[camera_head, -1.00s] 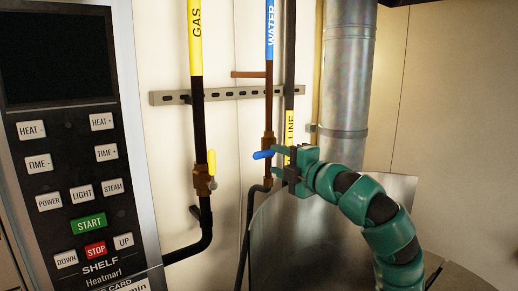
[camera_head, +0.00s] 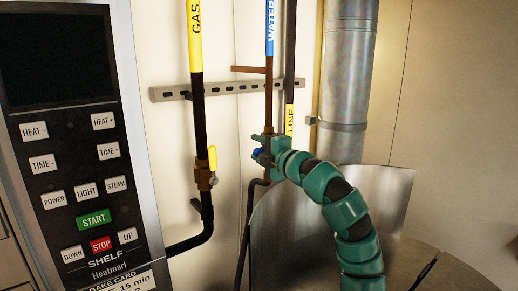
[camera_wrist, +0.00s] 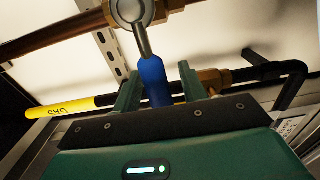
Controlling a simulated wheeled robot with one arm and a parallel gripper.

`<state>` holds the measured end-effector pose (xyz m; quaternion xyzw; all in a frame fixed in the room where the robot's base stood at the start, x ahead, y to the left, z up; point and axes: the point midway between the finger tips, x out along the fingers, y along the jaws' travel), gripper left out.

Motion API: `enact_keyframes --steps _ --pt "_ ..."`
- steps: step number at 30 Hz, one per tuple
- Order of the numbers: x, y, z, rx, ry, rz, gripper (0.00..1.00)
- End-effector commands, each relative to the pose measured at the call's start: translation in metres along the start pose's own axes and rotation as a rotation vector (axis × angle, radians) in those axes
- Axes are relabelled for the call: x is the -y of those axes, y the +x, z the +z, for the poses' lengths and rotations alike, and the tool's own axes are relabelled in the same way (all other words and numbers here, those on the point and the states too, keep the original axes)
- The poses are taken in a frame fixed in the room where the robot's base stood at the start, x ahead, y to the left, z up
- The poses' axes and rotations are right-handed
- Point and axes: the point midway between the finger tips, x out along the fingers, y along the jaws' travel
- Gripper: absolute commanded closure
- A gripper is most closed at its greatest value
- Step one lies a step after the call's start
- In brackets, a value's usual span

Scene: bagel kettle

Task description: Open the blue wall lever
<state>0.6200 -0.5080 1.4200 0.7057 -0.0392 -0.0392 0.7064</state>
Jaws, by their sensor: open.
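The blue wall lever (camera_head: 257,152) is on the valve of the pipe with the blue WATER label (camera_head: 270,28). My gripper (camera_head: 263,150) is at the lever in the head view and hides much of it. In the wrist view the lever's blue handle (camera_wrist: 154,80) lies between the two green fingers of my gripper (camera_wrist: 158,88), and its metal shank (camera_wrist: 142,40) runs up to a round pivot. The fingers are apart, one on each side of the handle. I cannot tell whether either finger touches it.
A yellow lever (camera_head: 212,158) is on the GAS pipe (camera_head: 197,100) to the left. An oven control panel (camera_head: 75,165) stands at the far left. A slotted metal rail (camera_head: 225,92) crosses behind the pipes. A metal duct (camera_head: 348,80) and a curved metal sheet (camera_head: 385,190) are at the right.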

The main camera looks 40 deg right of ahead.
Motion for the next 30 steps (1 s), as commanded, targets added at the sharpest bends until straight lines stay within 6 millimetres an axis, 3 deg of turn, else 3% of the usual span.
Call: enact_keyframes --steps 2,8,20,30 --pt "0.0001 -0.0001 0.0001 0.0 0.0 0.0 0.6" --pt "0.0001 -0.0002 0.0002 0.0 0.001 0.0 0.99" --pt "0.0002 -0.0005 -0.0002 -0.001 0.029 0.001 1.0" --pt "-0.0088 -0.0008 0.0011 -0.003 0.214 0.004 1.0"
